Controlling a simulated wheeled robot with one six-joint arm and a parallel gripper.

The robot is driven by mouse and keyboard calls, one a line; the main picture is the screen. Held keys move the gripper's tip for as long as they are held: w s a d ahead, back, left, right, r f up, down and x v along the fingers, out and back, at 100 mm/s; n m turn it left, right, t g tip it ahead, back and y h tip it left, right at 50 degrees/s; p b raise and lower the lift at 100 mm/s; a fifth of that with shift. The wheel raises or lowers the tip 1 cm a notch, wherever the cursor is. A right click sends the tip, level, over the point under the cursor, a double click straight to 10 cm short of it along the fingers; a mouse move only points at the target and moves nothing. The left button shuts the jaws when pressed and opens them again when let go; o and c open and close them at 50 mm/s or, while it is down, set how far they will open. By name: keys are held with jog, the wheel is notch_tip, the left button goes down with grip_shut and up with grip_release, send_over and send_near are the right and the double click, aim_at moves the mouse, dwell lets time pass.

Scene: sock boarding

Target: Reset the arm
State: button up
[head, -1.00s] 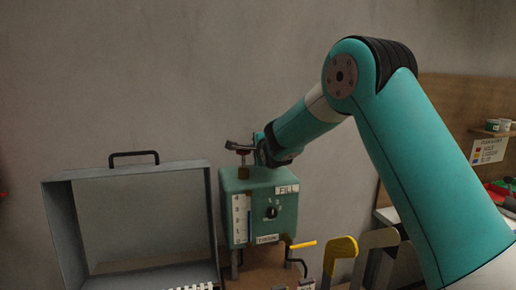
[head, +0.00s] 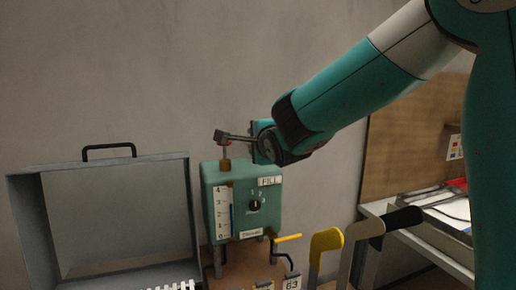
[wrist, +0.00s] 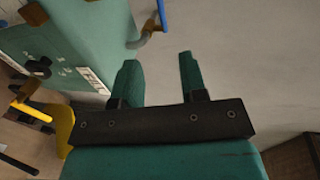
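My gripper (head: 258,141) is beside the top right of a green box (head: 242,202) marked FILL in the head view, near a grey lever (head: 233,136) above the box. Whether it touches the lever cannot be told. In the wrist view my gripper (wrist: 158,62) has two green fingers standing apart with nothing between them. The green box (wrist: 88,35) fills the upper left there, with its dial and FILL label. My arm reaches in from the right.
An open grey case (head: 24,215) with a black handle stands left of the box. Below are a yellow crank (head: 288,238), a yellow upright form (head: 325,241) and a black-topped form (head: 402,218). A white bench (head: 440,258) is at right. The wall above is clear.

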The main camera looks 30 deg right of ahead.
jog(key=shift+s+a+r, duration=0.1)
jog(key=shift+s, duration=0.4)
jog(key=s+a+f+n+g+y, duration=0.5)
jog(key=s+a+f+n+g, duration=0.4)
jog(key=s+n, duration=0.4)
jog(key=s+a+f+n+g+y, duration=0.1)
jog(key=s+a+n+g, duration=0.2)
jog(key=s+n, duration=0.4)
jog(key=s+a+f+n+g+y, duration=0.1)
jog(key=s+a+n+g, duration=0.2)
jog(key=s+n, duration=0.4)
jog(key=s+p, duration=0.1)
jog(key=s, duration=0.3)
jog(key=shift+s+a+f+g, duration=0.2)
jog(key=shift+a+g, duration=0.05)
jog(key=shift+g, duration=0.05)
